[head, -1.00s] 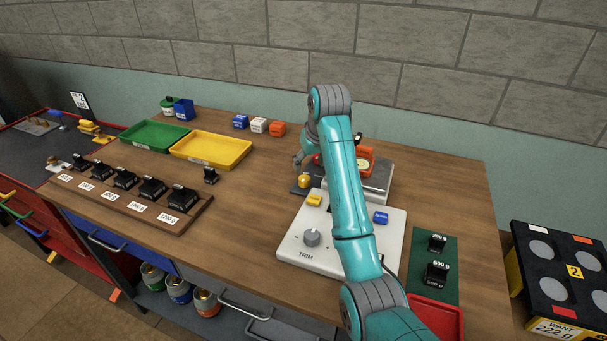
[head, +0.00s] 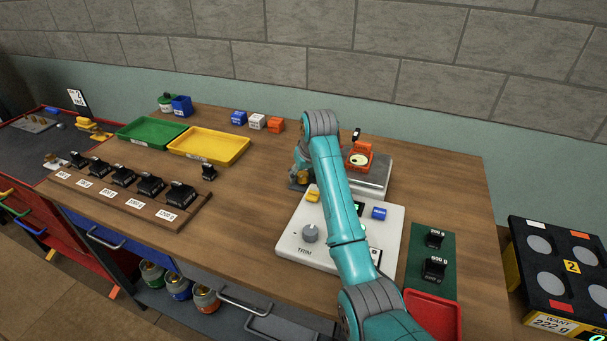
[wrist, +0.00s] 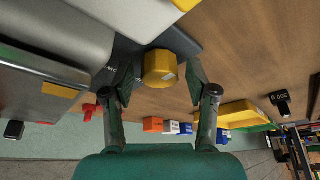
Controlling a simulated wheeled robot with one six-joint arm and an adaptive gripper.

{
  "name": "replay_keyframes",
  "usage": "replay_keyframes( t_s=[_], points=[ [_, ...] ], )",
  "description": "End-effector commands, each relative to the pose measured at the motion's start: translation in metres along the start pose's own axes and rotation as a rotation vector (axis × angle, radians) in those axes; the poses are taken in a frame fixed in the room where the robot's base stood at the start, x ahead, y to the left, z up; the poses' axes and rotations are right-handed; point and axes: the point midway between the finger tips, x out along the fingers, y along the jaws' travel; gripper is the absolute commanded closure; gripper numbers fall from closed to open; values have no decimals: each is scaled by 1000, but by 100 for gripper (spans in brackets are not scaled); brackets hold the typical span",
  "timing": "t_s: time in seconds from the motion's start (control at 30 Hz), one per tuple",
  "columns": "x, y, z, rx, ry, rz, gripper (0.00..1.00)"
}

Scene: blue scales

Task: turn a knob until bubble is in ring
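A yellow hexagonal knob (wrist: 160,68) stands on a dark grey base in the wrist view. In the head view my arm mostly hides it. My gripper (wrist: 158,82) is open, with one finger on each side of the knob and a visible gap to each. In the head view my gripper (head: 299,174) is beside the scale (head: 374,182), at its left. An orange holder (head: 358,164) with a round pale bubble level (head: 359,159) sits on the scale. The bubble's place in its ring is too small to tell.
A red knob-like part (wrist: 89,112) shows beyond the left finger.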

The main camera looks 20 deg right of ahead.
Motion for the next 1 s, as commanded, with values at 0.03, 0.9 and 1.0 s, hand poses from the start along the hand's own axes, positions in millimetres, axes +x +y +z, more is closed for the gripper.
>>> replay_keyframes(
  t_s=[0.03,0.9,1.0],
  points=[
    [0,0,0,0,0,0,62],
    [-1,2,-1,-276,1,-114,97],
    [-1,3,-1,-360,0,-150,97]
  ],
)
